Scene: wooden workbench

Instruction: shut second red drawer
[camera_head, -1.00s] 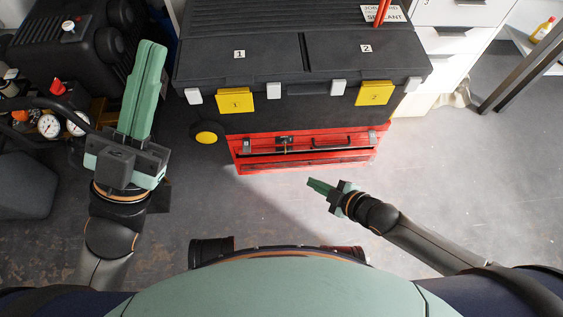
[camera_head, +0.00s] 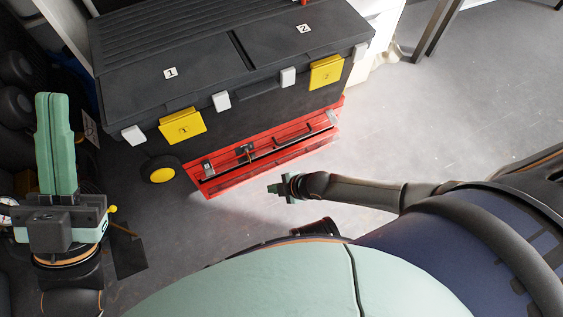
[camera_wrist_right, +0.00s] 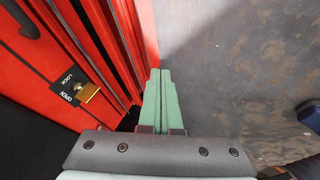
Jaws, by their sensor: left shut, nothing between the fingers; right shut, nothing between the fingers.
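The red drawer unit (camera_head: 232,180) sits low under a black toolbox in the head view. A dark gap runs along its upper front, and a latch (camera_head: 244,152) shows there. I cannot tell the second drawer from the others. In the right wrist view the red drawer front (camera_wrist_right: 45,75) fills the left, with a brass lock piece (camera_wrist_right: 88,92) and dark rails beside it. My right gripper (camera_head: 272,189) is shut and empty, in front of the unit, its fingertips (camera_wrist_right: 160,72) close beside the red edge; contact is unclear. My left gripper (camera_head: 53,97) is shut and empty, far left.
The black toolbox (camera_head: 215,60) with yellow latches stands above the red unit. A yellow-hubbed wheel (camera_head: 161,172) is at its left. Dark equipment (camera_head: 15,100) stands beside my left arm. The grey floor (camera_head: 450,120) to the right is clear.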

